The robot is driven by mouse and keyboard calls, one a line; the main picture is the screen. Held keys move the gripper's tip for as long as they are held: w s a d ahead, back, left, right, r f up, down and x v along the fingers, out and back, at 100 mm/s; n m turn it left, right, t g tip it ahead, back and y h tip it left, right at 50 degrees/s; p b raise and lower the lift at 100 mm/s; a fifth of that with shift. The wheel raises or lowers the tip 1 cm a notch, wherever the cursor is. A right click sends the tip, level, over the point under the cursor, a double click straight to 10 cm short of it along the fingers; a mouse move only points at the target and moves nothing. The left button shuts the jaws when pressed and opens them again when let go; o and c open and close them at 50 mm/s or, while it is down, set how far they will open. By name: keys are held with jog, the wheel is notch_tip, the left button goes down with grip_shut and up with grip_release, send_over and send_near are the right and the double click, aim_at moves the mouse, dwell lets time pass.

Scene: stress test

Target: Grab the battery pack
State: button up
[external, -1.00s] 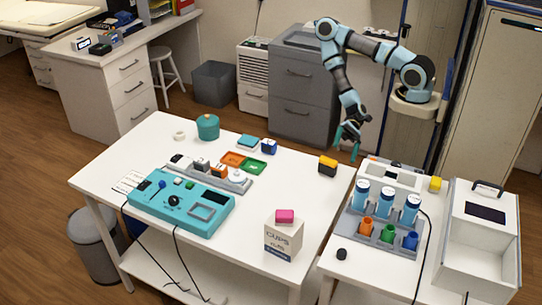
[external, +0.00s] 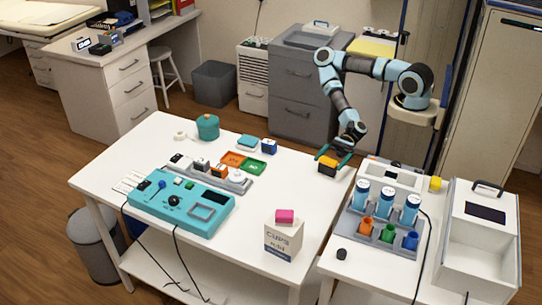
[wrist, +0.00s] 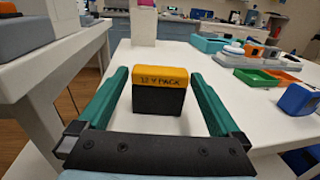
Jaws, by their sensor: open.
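The battery pack (external: 327,168) is a small block with a yellow-orange top and a black lower body. It stands upright near the right end of the white table (external: 290,190). In the wrist view the pack (wrist: 159,91) shows lettering that looks like "12 V PACK". My gripper (external: 334,157) has teal fingers and is at the pack. In the wrist view my gripper (wrist: 161,85) is open, one finger on each side of the pack. Gaps of white table show between each finger and the pack, so neither seems to touch it.
A white box with a pink block (external: 285,216) on it stands at the table's front right. A teal control panel (external: 180,207), orange and green trays (external: 255,167) and a blue block (external: 269,146) are further left. A side table with bottles (external: 387,201) is on the right.

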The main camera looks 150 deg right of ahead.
aim_at(326, 164)
jog(key=w, duration=0.1)
jog(key=w+p, duration=0.2)
jog(key=w, duration=0.1)
jog(key=shift+d, duration=0.3)
jog(key=shift+w+d+f, duration=0.1)
jog(key=shift+w, duration=0.3)
jog(key=c, duration=1.4)
